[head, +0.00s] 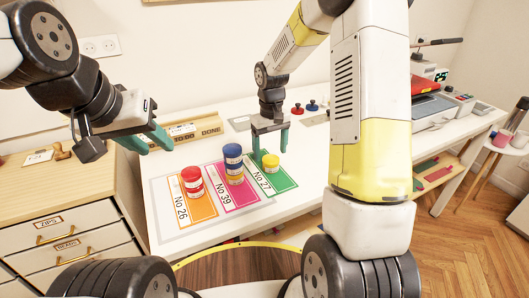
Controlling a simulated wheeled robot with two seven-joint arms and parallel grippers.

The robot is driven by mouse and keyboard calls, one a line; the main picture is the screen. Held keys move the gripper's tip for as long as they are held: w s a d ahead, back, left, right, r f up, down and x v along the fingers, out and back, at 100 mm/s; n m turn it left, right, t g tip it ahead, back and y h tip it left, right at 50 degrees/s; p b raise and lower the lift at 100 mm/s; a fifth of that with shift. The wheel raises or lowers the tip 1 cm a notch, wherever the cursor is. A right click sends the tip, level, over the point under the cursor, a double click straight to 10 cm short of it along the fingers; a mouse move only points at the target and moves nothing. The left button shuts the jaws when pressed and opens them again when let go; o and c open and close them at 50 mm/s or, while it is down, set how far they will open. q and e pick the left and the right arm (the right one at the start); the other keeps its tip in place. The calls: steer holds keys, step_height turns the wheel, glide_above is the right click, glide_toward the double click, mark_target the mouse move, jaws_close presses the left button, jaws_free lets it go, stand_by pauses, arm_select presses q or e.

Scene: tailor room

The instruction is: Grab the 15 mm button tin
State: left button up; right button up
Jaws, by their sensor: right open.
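Small round button tins stand on coloured cards on the white table: red tins (191,182) on the orange No 26 card, blue and other tins (233,152) stacked on the pink No 39 card, and a yellow tin (270,161) on the green No 27 card. The size labels are too small to read, so I cannot tell which is the 15 mm tin. My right gripper (270,150) is open, fingers pointing down, just behind and above the yellow tin. My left gripper (154,145) is open and empty, left of the cards near the drawer cabinet.
A wooden block with "to do" and "done" (195,129) stands at the table's back left. Red and blue items (312,105) lie behind my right gripper. A drawer cabinet (55,225) adjoins at left.

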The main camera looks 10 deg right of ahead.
mark_target(271, 158)
step_height(271, 158, down, 5)
steer(key=shift+d+r, duration=0.1)
steer(key=shift+r, duration=0.1)
steer(key=c, duration=1.5)
steer(key=shift+c, duration=0.2)
steer(key=shift+r, duration=0.15)
